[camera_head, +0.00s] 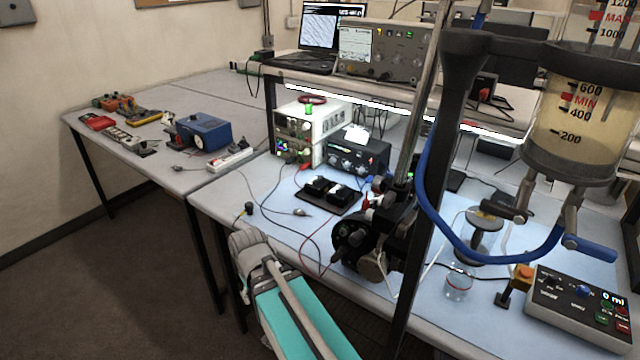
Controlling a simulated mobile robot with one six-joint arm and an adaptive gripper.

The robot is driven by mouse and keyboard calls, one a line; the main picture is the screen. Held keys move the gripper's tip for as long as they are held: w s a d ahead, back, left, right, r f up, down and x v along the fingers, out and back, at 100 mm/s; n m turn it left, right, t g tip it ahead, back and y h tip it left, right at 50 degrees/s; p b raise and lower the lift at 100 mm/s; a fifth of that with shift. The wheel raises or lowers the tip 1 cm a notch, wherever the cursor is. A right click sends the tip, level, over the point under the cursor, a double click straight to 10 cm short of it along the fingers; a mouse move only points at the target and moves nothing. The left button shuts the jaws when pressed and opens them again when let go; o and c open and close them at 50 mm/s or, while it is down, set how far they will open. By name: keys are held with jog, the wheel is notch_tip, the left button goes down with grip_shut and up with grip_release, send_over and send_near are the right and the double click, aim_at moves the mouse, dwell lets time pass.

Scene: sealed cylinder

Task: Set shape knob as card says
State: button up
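No knob can be read as the shape knob. Knobs show on the dark box (356,157) on the middle table, on the white stacked instruments (303,140) beside it, and on the bench instrument (387,52) on the shelf. A control panel (580,311) at the lower right has a "0 ml" display and a blue knob (583,291). A small white card-like piece (356,133) stands on the dark box; any writing is too small to read. I cannot identify my gripper; a grey and teal link of mine reaches up from the bottom.
A large measuring cylinder (575,125) holds yellowish liquid at the upper right. A dark post and a black mechanism (372,240) stand before the table. Loose cables cross the tabletop (225,190). A beaker (459,281) stands near the panel. A blue device (203,132) sits at left.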

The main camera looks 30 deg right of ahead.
notch_tip(320, 180, down, 9)
jog(key=s+b, duration=0.1)
jog(key=b, duration=0.6)
jog(key=shift+s+a, duration=0.35)
jog(key=shift+r, duration=0.15)
jog(key=shift+c, duration=0.8)
jog(key=shift+s, duration=0.1)
